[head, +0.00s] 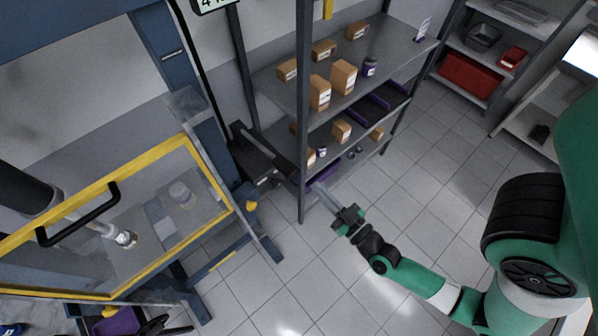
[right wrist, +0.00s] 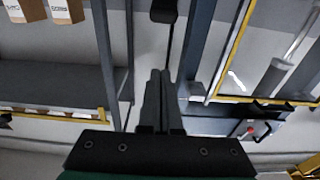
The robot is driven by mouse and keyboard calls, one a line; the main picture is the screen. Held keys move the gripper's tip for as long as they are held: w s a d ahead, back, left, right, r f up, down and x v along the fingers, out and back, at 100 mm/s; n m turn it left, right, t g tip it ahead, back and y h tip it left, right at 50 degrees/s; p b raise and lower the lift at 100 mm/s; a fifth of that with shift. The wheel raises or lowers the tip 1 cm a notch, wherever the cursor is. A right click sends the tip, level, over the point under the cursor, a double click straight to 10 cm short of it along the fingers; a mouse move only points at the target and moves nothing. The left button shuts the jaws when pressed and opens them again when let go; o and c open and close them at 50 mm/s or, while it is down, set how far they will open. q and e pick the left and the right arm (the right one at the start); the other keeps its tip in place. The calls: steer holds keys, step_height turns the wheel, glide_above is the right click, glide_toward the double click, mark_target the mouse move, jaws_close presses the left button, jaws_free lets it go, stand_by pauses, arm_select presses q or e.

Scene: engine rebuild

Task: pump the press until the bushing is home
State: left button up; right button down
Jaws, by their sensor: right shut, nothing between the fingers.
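The press is at the left in the head view, with a blue frame (head: 172,70) and a yellow-edged clear guard (head: 215,178) with a black handle. Behind the guard a bright metal ram rod (head: 100,229) and a small pale round part (head: 180,194) show. I cannot tell whether either includes the bushing or how deep it sits. A dark pump lever (head: 262,150) sticks out from the press side; its dark end also shows in the right wrist view (right wrist: 164,10). My right gripper (head: 322,190) is shut and empty, pointing at the lever; contact is unclear. My left gripper is not visible.
A grey shelf unit (head: 385,55) with several cardboard boxes and purple bins stands right behind the lever; its upright post (head: 303,120) is close to my right gripper. A red bin (head: 468,75) is on the far shelf. The tiled floor (head: 420,190) is clear.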

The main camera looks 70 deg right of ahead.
glide_above(298, 174)
steer(key=a, duration=0.1)
steer(key=f, duration=0.1)
steer(key=b, duration=0.1)
steer(key=f, duration=0.1)
steer(key=shift+s+a+f+b, duration=0.3)
steer(key=shift+s+b, duration=0.05)
steer(key=shift+b, duration=0.05)
steer(key=shift+f, duration=0.25)
